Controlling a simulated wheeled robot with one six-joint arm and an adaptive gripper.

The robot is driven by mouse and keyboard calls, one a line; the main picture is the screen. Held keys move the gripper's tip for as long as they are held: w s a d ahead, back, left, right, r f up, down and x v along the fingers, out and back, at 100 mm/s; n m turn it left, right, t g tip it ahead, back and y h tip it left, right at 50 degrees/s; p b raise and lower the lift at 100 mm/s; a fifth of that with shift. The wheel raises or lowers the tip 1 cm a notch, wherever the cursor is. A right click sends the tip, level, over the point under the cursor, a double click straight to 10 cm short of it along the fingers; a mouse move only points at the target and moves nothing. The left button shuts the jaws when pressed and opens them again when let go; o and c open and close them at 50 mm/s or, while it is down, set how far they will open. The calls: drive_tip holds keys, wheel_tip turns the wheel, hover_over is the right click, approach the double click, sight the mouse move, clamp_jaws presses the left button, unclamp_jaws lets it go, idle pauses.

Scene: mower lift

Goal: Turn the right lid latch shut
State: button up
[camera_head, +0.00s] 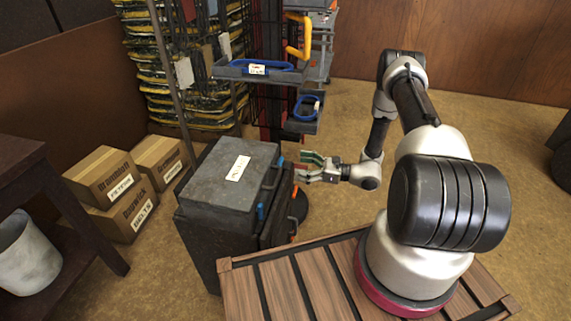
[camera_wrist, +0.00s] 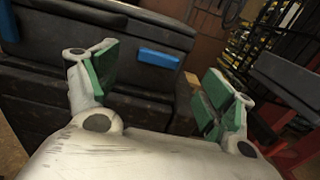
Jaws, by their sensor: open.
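A dark grey box (camera_head: 228,223) stands left of my arm under a lid (camera_head: 213,190) with a white label. Two blue latches sit on its front. The right lid latch (camera_wrist: 158,57) shows in the wrist view as a blue bar lying roughly along the lid's edge; in the head view it is the far one (camera_head: 281,160). The left latch (camera_head: 261,210) looks upright and shows at the wrist view's left edge (camera_wrist: 8,22). My gripper (camera_head: 305,167) is open, its green-padded fingers (camera_wrist: 160,72) apart. The right latch appears between and beyond them, with no contact visible.
A black rack (camera_head: 268,110) with trays stands behind the box. Cardboard boxes (camera_head: 104,172) lie to the left, near a dark table (camera_head: 55,235) with a bucket (camera_head: 25,255). A slatted wooden platform (camera_head: 290,285) is in front.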

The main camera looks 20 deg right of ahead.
sight(282, 163)
drive_tip(key=shift+x, duration=3.1)
drive_tip(key=c, duration=1)
